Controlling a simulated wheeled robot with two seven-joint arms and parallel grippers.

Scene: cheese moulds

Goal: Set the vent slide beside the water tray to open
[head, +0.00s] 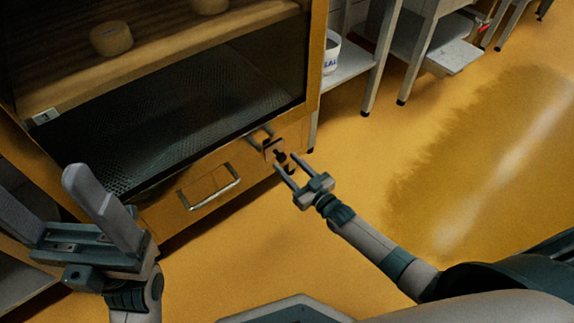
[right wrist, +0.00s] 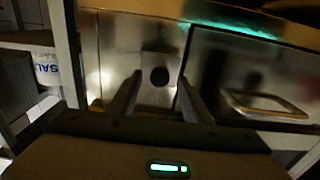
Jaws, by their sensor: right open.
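The vent slide (head: 273,149) is a small metal plate with a dark round knob on the lower front of the orange cabinet, right of the water tray (head: 190,195), a drawer front with a bar handle. In the right wrist view, the knob (right wrist: 159,76) shows between and beyond my fingers. My right gripper (head: 284,163) is open and empty, its fingertips close in front of the slide. I cannot tell whether they touch it, or which position the slide is in. My left gripper (head: 42,188) is open and empty at the lower left, away from the slide.
The cabinet's dark glazed front (head: 200,100) rises above the tray, with cheeses (head: 111,39) on a wooden shelf inside. A metal table with a white tub (head: 331,53) stands right of the cabinet. The yellow floor (head: 350,170) to the right is clear.

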